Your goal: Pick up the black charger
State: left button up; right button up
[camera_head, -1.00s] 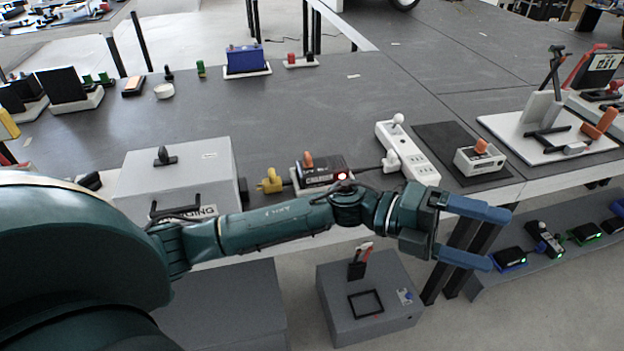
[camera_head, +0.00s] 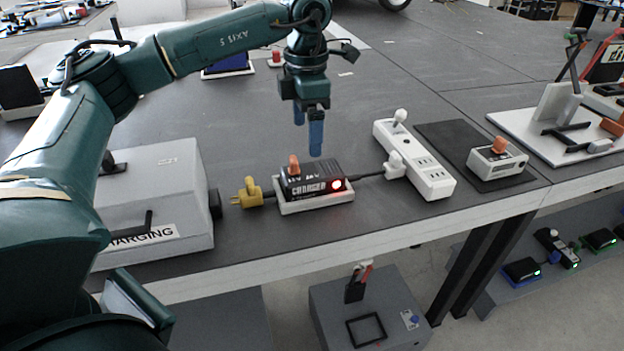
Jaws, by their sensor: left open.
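The black charger (camera_head: 310,181) sits in a white tray (camera_head: 318,204) near the table's front edge. It has white lettering, an orange knob (camera_head: 294,165) on top and a glowing red light at its right end. A dark cable runs from its right side toward the white power strip (camera_head: 432,177). My left gripper (camera_head: 308,142) points down above and slightly behind the charger. Its blue fingers are apart and hold nothing. I cannot tell the exact gap to the charger. My right gripper is not in view.
A yellow plug (camera_head: 249,192) lies left of the charger. A grey box labelled "CHARGING" (camera_head: 160,195) stands further left. A white device with an orange knob (camera_head: 497,160) rests on a black mat (camera_head: 450,138) at right. The table behind the charger is mostly clear.

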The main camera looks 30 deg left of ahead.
pick_arm(q)
send_over(312, 170)
jog(key=f, duration=0.4)
jog(key=shift+s+a+f, duration=0.3)
jog(key=shift+a, duration=0.05)
jog(key=shift+w+d+f+b, duration=0.1)
jog(key=shift+d+f+b, duration=0.15)
jog(key=shift+f, duration=1.05)
jog(key=shift+w+d+f+b, duration=0.1)
jog(key=shift+f+b, duration=0.1)
jog(key=shift+f, duration=1.1)
jog(key=shift+c, duration=0.6)
jog(key=shift+r, duration=0.1)
jog(key=c, duration=1.2)
jog(key=shift+c, duration=0.2)
